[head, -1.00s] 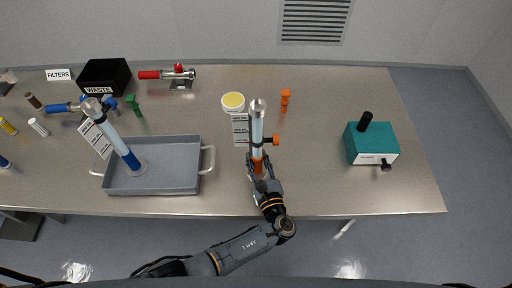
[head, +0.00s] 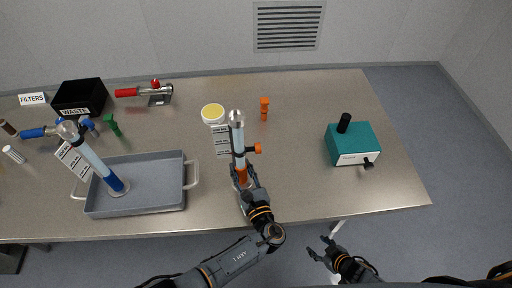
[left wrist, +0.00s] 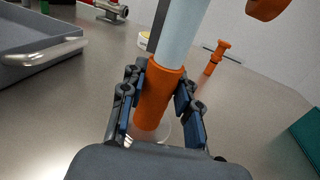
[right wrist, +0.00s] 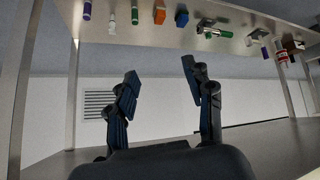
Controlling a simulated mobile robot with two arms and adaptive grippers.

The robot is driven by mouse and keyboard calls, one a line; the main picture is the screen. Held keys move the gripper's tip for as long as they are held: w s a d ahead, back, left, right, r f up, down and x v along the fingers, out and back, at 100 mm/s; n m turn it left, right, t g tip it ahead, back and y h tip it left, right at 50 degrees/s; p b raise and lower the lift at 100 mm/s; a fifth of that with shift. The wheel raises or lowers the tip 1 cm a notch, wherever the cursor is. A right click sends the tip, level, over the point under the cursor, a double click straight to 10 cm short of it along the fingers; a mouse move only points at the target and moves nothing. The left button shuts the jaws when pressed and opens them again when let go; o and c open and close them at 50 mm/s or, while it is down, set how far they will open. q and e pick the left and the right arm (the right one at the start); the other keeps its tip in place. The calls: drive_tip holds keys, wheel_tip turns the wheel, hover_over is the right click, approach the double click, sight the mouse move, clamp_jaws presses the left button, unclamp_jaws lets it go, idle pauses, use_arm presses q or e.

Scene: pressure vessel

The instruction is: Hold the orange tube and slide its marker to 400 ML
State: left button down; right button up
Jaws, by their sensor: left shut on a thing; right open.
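The orange tube (head: 241,172) stands upright on the bench near its front edge, with a clear upper part and an orange lower part. Its orange marker (head: 253,149) sticks out to the right, partway up. A white scale card (head: 221,141) is at its left, its numbers too small to read. My left gripper (head: 243,183) is shut on the orange lower part, below the marker. In the left wrist view its fingers (left wrist: 160,100) flank the orange tube (left wrist: 158,92), and the marker (left wrist: 266,8) is at the top right. My right gripper (head: 322,247) is open and empty, off the bench's front edge.
A grey tray (head: 140,203) with a blue-based tube (head: 95,160) is at left. A teal box (head: 352,145) is at right. A yellow-topped jar (head: 213,113) and a small orange item (head: 264,108) stand behind the tube. The bench between tube and teal box is clear.

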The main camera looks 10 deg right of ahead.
drive_tip(key=w+a+r+n+y, duration=0.3)
drive_tip(key=a+r+y, duration=0.1)
drive_tip(key=r, duration=0.4)
drive_tip(key=s+a+r+n+g+y, duration=0.3)
drive_tip(key=s+r, duration=0.1)
drive_tip(key=r, duration=0.2)
drive_tip(key=s+a+r+n+g+y, duration=0.3)
drive_tip(key=r+g, duration=0.1)
drive_tip(key=r, duration=0.2)
drive_tip(key=n+t+y, duration=0.2)
drive_tip(key=n+t, duration=0.1)
drive_tip(key=n, duration=0.7)
approach(258, 148)
drive_tip(key=x, duration=0.3)
drive_tip(key=f+x, duration=0.1)
drive_tip(key=x, duration=0.3)
drive_tip(key=w+x, duration=0.1)
drive_tip(key=x, duration=0.2)
drive_tip(key=shift+f, duration=0.3)
drive_tip(key=shift+c, duration=0.4)
clamp_jaws()
